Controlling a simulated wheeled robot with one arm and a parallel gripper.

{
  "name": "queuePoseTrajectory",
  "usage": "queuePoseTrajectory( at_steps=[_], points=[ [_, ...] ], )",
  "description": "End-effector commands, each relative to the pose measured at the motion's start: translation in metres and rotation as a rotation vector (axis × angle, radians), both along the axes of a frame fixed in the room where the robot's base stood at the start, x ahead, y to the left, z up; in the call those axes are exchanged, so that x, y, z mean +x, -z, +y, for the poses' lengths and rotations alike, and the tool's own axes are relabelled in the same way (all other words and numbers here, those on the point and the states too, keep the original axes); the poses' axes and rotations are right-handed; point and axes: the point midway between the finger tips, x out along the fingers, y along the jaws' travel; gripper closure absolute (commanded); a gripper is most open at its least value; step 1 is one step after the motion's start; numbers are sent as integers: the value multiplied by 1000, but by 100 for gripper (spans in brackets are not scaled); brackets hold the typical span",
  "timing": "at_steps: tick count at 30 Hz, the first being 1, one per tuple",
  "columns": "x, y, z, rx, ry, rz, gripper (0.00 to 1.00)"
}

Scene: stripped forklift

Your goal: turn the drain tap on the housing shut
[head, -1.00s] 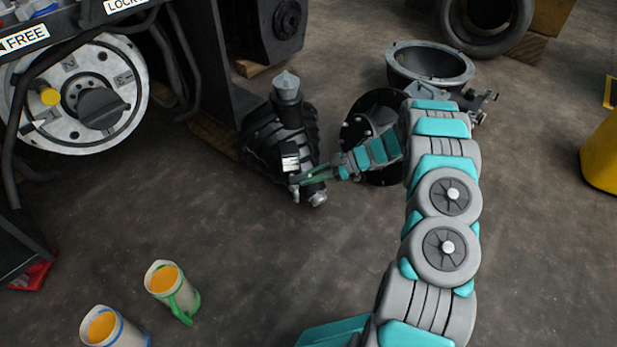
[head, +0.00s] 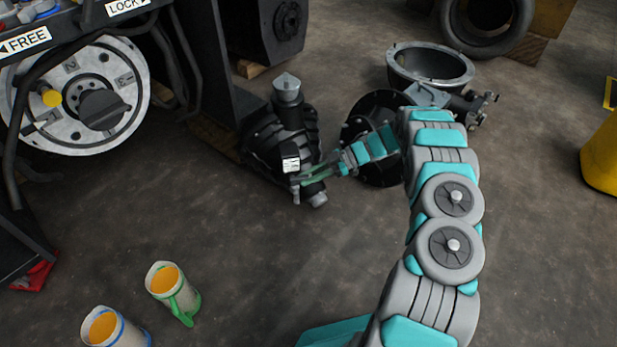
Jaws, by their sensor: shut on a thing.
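The housing (head: 262,148) is a dark ribbed body on the floor in the middle of the head view, with a grey-capped post on top. The drain tap (head: 318,200) is low on its near side, a small dark fitting with a light grey end. My gripper (head: 302,180) reaches in from the right, its green fingers shut on the tap's handle beside the white-marked block (head: 290,160). The fingers and the block cover much of the handle, so its exact angle is hard to tell.
A dark round flange (head: 352,135) and a grey bowl-shaped casing (head: 428,65) lie close behind my arm. Two cups with orange contents (head: 163,279) (head: 103,327) stand at the lower left. A yellow object (head: 602,155) is at the right edge.

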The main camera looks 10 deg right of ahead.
Motion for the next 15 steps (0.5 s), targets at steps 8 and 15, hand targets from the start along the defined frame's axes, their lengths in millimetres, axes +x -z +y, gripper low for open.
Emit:
queuePoseTrajectory(
  at_steps=[8,15],
  points=[
    [0,0,0,0,1,-1,51],
    [0,0,0,0,1,-1,48]
  ],
)
